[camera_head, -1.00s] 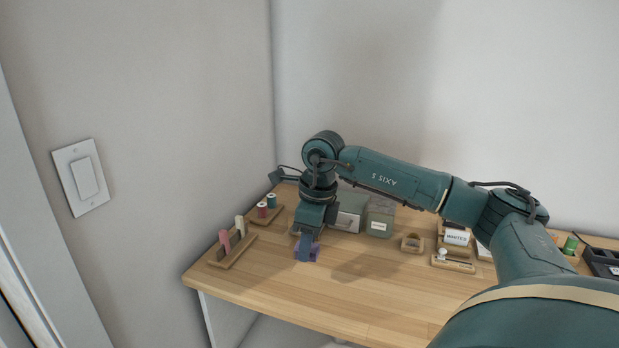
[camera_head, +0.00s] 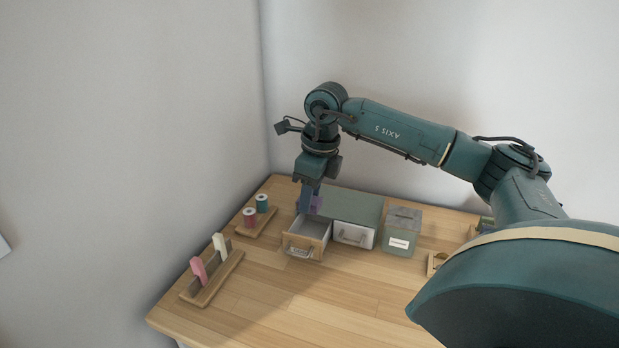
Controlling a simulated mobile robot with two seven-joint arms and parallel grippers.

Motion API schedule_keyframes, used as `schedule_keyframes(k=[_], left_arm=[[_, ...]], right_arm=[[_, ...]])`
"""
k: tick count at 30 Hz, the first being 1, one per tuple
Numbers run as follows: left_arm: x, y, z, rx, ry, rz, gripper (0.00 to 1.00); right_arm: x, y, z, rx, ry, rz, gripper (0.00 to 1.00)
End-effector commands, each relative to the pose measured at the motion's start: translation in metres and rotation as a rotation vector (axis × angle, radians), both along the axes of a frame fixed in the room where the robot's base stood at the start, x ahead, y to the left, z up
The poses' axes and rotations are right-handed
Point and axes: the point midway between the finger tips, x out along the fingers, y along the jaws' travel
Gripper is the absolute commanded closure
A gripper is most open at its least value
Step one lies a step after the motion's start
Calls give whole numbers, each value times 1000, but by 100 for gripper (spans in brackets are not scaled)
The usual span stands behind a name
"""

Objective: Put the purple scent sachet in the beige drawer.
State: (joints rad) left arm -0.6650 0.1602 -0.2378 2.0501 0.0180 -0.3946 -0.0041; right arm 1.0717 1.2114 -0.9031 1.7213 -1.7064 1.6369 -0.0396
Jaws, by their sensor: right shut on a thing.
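The purple sachet (camera_head: 316,204) is in my right gripper (camera_head: 309,204), which is shut on it and points down. The gripper partly hides the sachet. The beige drawer (camera_head: 301,252) is pulled open at the left of a green-topped drawer unit (camera_head: 352,204). The sachet is above the rear part of the open drawer; whether it touches the drawer I cannot tell. My left gripper is not in view.
A closed white drawer (camera_head: 353,235) is beside the open one. A grey-green box (camera_head: 402,232) stands to the right. Spools on a wooden holder (camera_head: 257,222) and a rack with pink and cream pieces (camera_head: 212,279) stand left. The front tabletop (camera_head: 290,310) is clear.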

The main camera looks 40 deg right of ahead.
Motion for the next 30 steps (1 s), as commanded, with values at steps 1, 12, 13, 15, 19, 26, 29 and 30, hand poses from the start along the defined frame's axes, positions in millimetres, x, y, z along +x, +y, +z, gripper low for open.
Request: schedule_keyframes(k=[1,12,13,15,19,26,29,30], left_arm=[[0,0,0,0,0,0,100],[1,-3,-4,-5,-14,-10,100],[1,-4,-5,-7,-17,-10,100],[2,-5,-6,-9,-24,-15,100],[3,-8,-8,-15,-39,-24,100],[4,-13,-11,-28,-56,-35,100],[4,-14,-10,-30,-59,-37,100],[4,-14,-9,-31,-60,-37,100]], right_arm=[[0,0,0,0,0,1,86],[0,0,-13,0,0,1,86],[0,0,-15,0,-1,1,86],[0,0,-22,0,0,1,86],[0,0,-34,0,1,0,86],[0,0,-49,0,0,0,86],[0,0,-51,0,0,0,86],[0,0,-51,0,0,0,86]])
